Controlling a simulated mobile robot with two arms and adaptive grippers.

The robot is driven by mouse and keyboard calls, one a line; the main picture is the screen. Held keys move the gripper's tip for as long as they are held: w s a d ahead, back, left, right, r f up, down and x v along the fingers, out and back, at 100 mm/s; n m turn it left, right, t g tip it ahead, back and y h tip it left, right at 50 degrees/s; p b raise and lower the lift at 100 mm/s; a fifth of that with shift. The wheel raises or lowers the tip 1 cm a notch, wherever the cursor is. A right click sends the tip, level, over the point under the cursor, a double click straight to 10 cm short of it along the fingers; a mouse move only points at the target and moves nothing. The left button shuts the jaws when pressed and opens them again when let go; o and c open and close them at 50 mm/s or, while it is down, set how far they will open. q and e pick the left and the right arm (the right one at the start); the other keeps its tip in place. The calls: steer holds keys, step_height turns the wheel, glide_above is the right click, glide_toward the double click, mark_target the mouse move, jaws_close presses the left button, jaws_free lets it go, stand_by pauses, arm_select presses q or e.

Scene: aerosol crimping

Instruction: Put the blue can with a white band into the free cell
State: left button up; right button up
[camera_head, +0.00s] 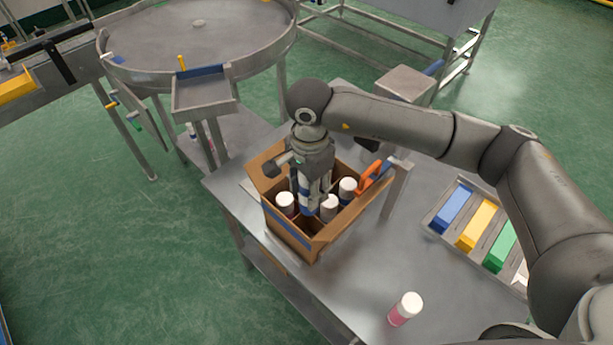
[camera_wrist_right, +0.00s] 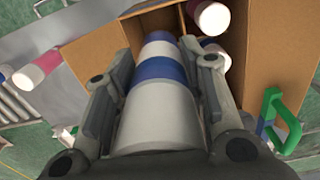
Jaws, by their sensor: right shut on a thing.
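My right gripper (camera_head: 309,190) is shut on the blue can with a white band (camera_wrist_right: 157,68), which also has a pale upper part. It points down over the cardboard carton (camera_head: 325,236); the can's blue lower end shows between the fingers in the head view (camera_head: 306,209). In the wrist view its far end lies over the carton opening; how deep it is cannot be told. White-capped cans stand in the carton: one at left (camera_head: 285,202), one in front (camera_head: 328,206), one at right (camera_head: 347,188). The cell under the held can is mostly hidden. My left gripper is not in view.
A pink can with a white cap (camera_head: 405,308) stands on the metal table (camera_head: 345,290). An orange handle (camera_head: 371,177) is close to the carton's right side. A tray with coloured blocks (camera_head: 436,219) lies at right. A round turntable (camera_head: 200,45) stands behind left.

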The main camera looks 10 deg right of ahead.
steer(key=shift+s+f, duration=0.35)
steer(key=shift+s, duration=0.05)
steer(key=shift+w+f+b, duration=0.1)
steer(key=shift+f+b, duration=0.35)
steer(key=shift+f, duration=0.4)
step_height(320, 180, down, 3)
steer(key=shift+w+f+b, duration=0.1)
steer(key=shift+f+b, duration=0.1)
steer(key=shift+b, duration=0.45)
steer(key=shift+f+b, duration=0.35)
steer(key=shift+f, duration=0.5)
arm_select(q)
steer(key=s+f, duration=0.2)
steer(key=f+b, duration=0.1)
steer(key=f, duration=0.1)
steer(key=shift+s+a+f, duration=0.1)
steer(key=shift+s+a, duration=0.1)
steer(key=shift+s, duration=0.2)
arm_select(e)
step_height(320, 180, down, 3)
steer(key=o, duration=1.3)
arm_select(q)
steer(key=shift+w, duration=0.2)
